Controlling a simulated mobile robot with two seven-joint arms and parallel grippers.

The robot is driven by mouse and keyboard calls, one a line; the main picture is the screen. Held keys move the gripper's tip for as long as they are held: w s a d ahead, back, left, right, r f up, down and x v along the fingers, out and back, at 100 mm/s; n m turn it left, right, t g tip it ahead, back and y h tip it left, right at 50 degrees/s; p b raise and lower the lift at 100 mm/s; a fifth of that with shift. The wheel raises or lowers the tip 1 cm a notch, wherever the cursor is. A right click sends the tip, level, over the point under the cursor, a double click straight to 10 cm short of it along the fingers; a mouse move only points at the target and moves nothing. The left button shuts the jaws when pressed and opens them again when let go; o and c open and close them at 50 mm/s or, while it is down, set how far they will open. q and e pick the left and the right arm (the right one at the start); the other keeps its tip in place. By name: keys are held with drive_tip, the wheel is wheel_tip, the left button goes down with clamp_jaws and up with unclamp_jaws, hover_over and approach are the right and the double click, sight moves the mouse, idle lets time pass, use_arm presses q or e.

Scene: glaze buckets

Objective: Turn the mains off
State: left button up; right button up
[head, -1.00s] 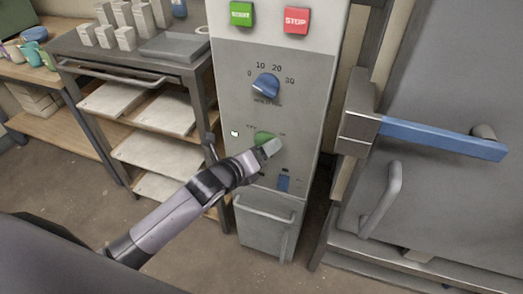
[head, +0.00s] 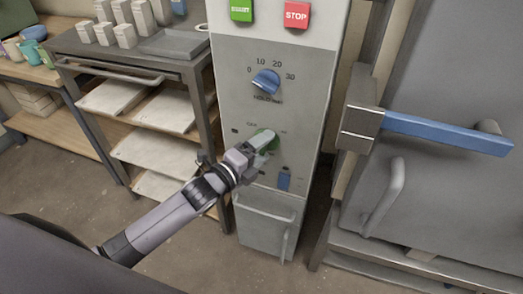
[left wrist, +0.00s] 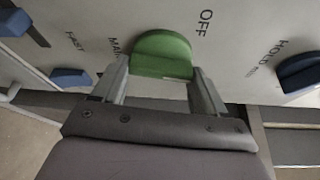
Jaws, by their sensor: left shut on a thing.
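The green mains knob (head: 266,135) is on the front of the grey control panel (head: 235,110), under the blue hold dial. My left gripper (head: 262,148) is at the knob and covers part of it. In the left wrist view, the green knob (left wrist: 162,50) sits between the two fingers of my left gripper (left wrist: 160,72), which is shut on it. The word OFF is printed near the knob, and the mains label is partly hidden. A small lamp (head: 235,131) left of the knob looks dark. My right gripper is not in view.
A blue dial (head: 266,82) is above the knob and a blue switch (head: 284,182) below it. Green and red STOP (head: 297,14) buttons are at the top. A kiln door with a blue handle (head: 445,133) is at right, a shelf rack (head: 130,68) at left.

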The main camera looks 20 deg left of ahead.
use_arm(q)
drive_tip(key=n+t+b, duration=0.1)
drive_tip(key=n, duration=0.1)
drive_tip(key=shift+f+n, duration=0.15)
drive_tip(key=shift+n, duration=0.25)
drive_tip(key=n+t+b, duration=0.1)
drive_tip(key=n, duration=0.1)
drive_tip(key=shift+n+h, duration=0.3)
drive_tip(key=shift+n, duration=0.1)
drive_tip(key=n+t+b, duration=0.1)
drive_tip(key=n, duration=0.1)
drive_tip(key=n+t+b, duration=0.1)
drive_tip(key=n, duration=0.2)
drive_tip(key=shift+n+y, duration=0.3)
drive_tip(key=shift+y, duration=0.1)
drive_tip(key=shift+n, duration=0.3)
drive_tip(key=o, duration=1.1)
drive_tip(key=shift+c, duration=0.2)
drive_tip(key=v, duration=0.7)
